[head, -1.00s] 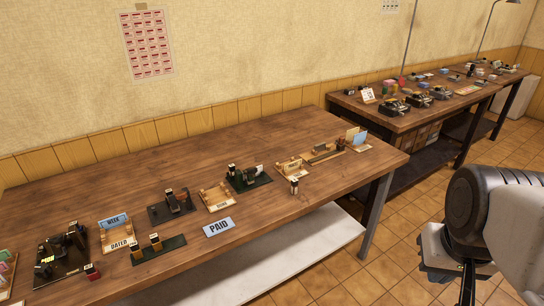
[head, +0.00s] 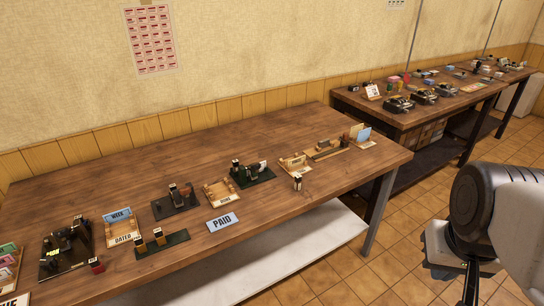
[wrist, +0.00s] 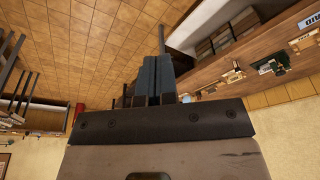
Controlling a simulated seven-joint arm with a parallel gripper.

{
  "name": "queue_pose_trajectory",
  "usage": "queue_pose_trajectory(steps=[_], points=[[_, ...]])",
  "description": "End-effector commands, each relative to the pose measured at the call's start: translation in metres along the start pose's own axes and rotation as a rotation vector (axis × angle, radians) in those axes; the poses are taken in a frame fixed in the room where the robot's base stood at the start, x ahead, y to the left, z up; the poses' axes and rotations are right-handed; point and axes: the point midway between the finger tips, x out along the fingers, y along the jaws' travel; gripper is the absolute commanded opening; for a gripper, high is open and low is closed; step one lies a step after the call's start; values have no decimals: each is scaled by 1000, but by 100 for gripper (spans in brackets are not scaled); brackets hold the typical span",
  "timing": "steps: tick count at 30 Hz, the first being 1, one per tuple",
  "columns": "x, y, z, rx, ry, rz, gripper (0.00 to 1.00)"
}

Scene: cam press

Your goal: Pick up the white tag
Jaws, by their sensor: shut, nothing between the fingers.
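A small pale tag-like piece (head: 262,166) shows at the dark green press (head: 238,176) on the near table. It is too small to tell for sure whether it is the white tag. My gripper (wrist: 156,62) is shut and empty in the wrist view, its two dark fingers side by side. In the head view my arm is at the lower right, over the floor beside the table, well apart from everything on it; the fingertips there are hard to make out.
A second table (head: 400,122) with more items stands at the back right. The near table's back half is mostly bare.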

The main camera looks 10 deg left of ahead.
Motion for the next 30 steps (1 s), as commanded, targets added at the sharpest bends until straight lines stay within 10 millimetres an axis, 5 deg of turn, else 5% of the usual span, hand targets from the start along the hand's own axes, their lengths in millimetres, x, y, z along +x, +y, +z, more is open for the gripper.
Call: queue_pose_trajectory(steps=[4,11,23,30], points=[[0,0,0,0,0,0,2],[0,0,0,0,0,0,34],[-1,-1,-6,5,-2,-1,34],[-6,-9,-37,37,-13,-6,34]])
